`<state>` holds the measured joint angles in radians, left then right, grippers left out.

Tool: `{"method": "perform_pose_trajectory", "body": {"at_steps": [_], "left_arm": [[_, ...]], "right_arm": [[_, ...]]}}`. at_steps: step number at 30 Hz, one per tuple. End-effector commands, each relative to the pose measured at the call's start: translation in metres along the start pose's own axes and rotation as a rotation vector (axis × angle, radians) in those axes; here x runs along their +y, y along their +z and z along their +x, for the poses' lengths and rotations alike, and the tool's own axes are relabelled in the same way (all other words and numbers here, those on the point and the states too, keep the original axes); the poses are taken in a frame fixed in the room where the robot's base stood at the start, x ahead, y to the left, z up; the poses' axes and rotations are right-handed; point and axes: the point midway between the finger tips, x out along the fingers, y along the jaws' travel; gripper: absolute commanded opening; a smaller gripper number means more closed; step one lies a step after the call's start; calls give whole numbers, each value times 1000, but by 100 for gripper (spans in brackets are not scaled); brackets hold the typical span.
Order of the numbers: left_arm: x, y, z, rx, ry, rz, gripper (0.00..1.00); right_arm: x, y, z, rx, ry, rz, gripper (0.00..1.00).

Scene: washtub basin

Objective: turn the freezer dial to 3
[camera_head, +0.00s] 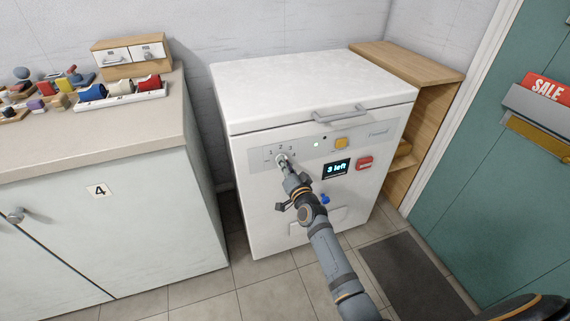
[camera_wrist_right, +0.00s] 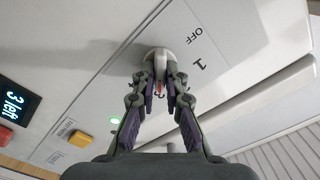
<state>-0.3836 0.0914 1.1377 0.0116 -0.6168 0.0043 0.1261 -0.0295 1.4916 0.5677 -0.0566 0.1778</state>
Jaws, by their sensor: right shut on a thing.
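The white chest freezer (camera_head: 320,90) stands against the wall with its lid shut. Its dial (camera_head: 281,159) is on the front panel, with numbers 1, 2 and 3 around it. My right gripper (camera_head: 284,165) is shut on the dial. In the right wrist view the dial (camera_wrist_right: 157,60) is a pale round knob between the two fingertips (camera_wrist_right: 159,82). A red mark shows between the fingers, and "OFF" and "1" are printed to the right. I cannot tell which number the dial points at. My left gripper is not in view.
The freezer front has a lit display (camera_head: 336,169) reading "3 left", a yellow button (camera_head: 341,143) and a red button (camera_head: 364,163). A counter (camera_head: 95,130) with small items stands left. A wooden shelf (camera_head: 420,65) and a green door (camera_head: 470,180) are right.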

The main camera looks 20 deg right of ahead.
Motion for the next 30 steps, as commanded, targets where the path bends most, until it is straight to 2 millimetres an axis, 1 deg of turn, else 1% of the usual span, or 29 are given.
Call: {"method": "perform_pose_trajectory", "body": {"at_steps": [13, 14, 18, 19, 27, 30], "left_arm": [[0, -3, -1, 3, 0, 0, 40], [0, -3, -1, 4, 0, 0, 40], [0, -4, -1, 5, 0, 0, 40], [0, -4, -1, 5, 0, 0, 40], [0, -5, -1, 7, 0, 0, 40], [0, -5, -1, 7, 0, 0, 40]], "right_arm": [[0, 0, 0, 0, 1, 12, 0], [1, 0, 0, 0, 1, 12, 12], [0, 0, 0, 0, 1, 11, 31], [0, 0, 0, 0, 0, 11, 34], [0, 0, -1, 0, 0, 11, 34], [1, 1, -8, -2, 1, 11, 34]]}}
